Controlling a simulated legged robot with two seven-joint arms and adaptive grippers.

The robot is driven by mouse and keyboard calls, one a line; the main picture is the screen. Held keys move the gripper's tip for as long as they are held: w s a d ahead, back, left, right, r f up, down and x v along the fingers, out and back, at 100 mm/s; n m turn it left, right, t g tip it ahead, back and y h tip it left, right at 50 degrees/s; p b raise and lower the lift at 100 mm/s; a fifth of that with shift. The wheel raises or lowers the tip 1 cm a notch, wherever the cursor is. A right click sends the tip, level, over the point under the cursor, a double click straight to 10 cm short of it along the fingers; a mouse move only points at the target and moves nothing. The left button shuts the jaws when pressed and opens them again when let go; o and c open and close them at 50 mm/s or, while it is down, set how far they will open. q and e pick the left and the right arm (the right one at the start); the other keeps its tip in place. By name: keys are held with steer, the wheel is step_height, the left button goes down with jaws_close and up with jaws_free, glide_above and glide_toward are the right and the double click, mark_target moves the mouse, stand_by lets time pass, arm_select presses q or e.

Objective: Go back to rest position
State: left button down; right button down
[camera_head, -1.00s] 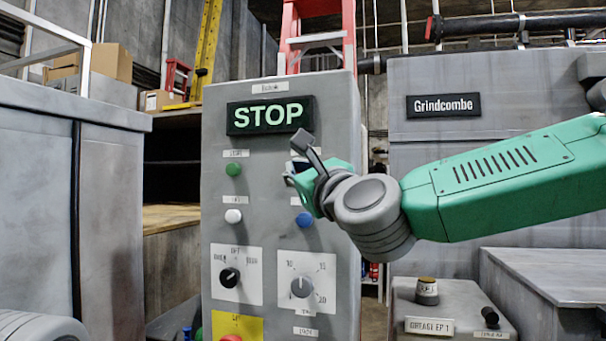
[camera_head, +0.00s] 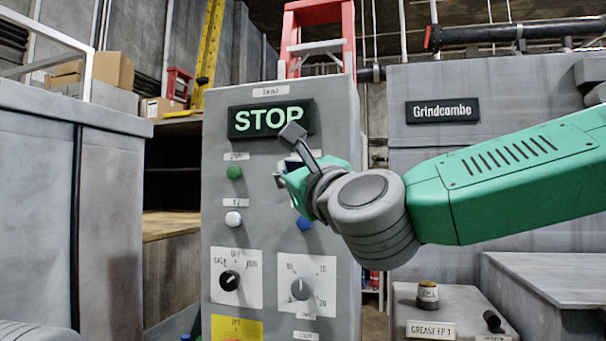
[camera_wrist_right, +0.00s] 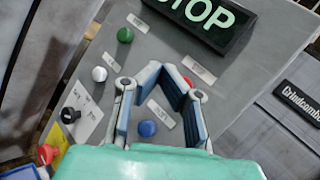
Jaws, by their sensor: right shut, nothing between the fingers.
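My right gripper (camera_head: 282,178) is in front of the upper right part of the grey control panel (camera_head: 218,150), its arm coming in from the right. In the right wrist view, its fingers (camera_wrist_right: 170,80) are shut with nothing held. A red button (camera_wrist_right: 187,81) shows partly behind the fingers, and a blue button (camera_wrist_right: 147,129) lies below them. I cannot tell whether the fingers touch the panel. The lit STOP display (camera_head: 268,119) is above the gripper. My left gripper is not in view.
Green (camera_head: 234,173) and white (camera_head: 233,218) buttons and two knobs, black (camera_head: 229,280) and grey (camera_head: 302,288), stick out of the panel. A grey cabinet (camera_head: 110,210) stands left. A low grease box (camera_head: 455,305) and the Grindcombe machine (camera_head: 540,90) stand right.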

step_height(320, 180, down, 37)
steer(key=d+n+g+h+b, duration=0.2)
steer(key=n+g, duration=0.5)
steer(key=n, duration=0.2)
steer(key=s+d+f+n+g+h, duration=0.1)
steer(key=s+d+f+n, duration=0.15)
steer(key=f, duration=0.45)
steer(key=s+d+f+n+g+h+b, duration=0.1)
steer(key=s+d+f+n+g, duration=0.2)
steer(key=f, duration=0.5)
steer(key=s+d+f+n+h, duration=0.1)
steer(key=s+d+f, duration=0.1)
steer(key=s+f, duration=0.4)
steer(key=s+d+f+n+g+h, duration=0.1)
steer(key=s+d+f+n+g, duration=0.1)
steer(key=s+d+f, duration=0.4)
steer(key=s+d+f+n+g+h+b, duration=0.1)
steer(key=s+d+f+n+g, duration=0.2)
steer(key=s, duration=0.8)
steer(key=s+d+f+n+g+h+b, duration=0.1)
steer(key=s+d+f+n+g+h, duration=0.1)
steer(key=s+d+f+n, duration=0.3)
steer(key=s+d+f, duration=0.3)
steer(key=d, duration=0.2)
steer(key=shift+s+f+g, duration=0.2)
steer(key=shift+f+g, duration=0.2)
steer(key=shift+w+d+n, duration=0.1)
steer(key=shift+w+n, duration=0.05)
steer(key=shift+n, duration=0.1)
